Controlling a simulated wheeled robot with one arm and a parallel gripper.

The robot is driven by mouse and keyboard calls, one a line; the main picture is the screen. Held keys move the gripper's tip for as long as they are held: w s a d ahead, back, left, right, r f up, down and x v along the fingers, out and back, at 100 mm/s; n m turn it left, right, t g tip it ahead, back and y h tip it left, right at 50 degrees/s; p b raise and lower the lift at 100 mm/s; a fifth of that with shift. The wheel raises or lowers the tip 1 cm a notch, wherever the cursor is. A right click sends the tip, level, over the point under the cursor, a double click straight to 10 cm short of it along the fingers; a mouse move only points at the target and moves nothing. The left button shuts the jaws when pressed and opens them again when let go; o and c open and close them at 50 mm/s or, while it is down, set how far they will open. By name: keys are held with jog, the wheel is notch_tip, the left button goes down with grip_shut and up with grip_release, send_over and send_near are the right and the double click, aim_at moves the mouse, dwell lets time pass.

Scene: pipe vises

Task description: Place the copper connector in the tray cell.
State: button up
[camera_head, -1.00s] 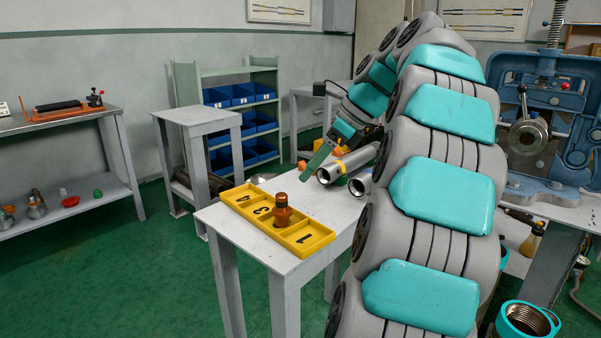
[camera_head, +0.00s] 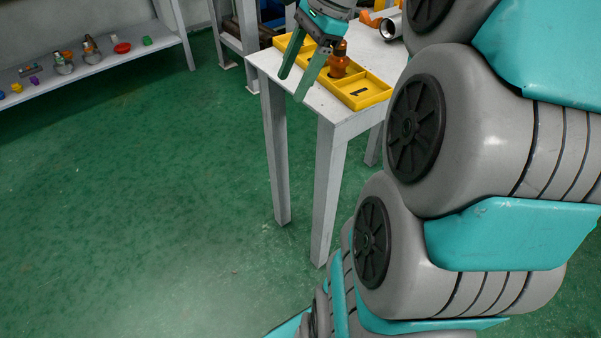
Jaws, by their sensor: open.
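The copper connector (camera_head: 339,62) stands upright in the yellow tray (camera_head: 372,98), in the cell beside the one marked 1. The tray lies on a small grey table (camera_head: 338,119). My gripper (camera_head: 291,87) is open and empty, its green fingers pointing down to the left of the connector, apart from it. The fingers cross the view of the tray's left part and the table's edge, and hide some cells. I cannot tell how high they are above the table.
A silver pipe (camera_head: 391,27) lies on the table behind the tray. A grey shelf (camera_head: 98,67) with several small coloured parts stands at the left. The green floor (camera_head: 150,200) between is clear.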

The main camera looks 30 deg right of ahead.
jog(key=s+a+f+n+g+h, duration=0.1)
jog(key=s+a+f+n+g, duration=0.1)
jog(key=s+a+f+n, duration=0.7)
jog(key=s+a+f+n+g+h, duration=0.1)
jog(key=s+a+f+n+h, duration=0.1)
jog(key=s+f+n, duration=0.7)
jog(key=s+h, duration=0.1)
jog(key=s, duration=0.1)
jog(key=shift+s+a+g, duration=0.3)
jog(key=shift+s+g, duration=0.05)
jog(key=shift+g, duration=0.05)
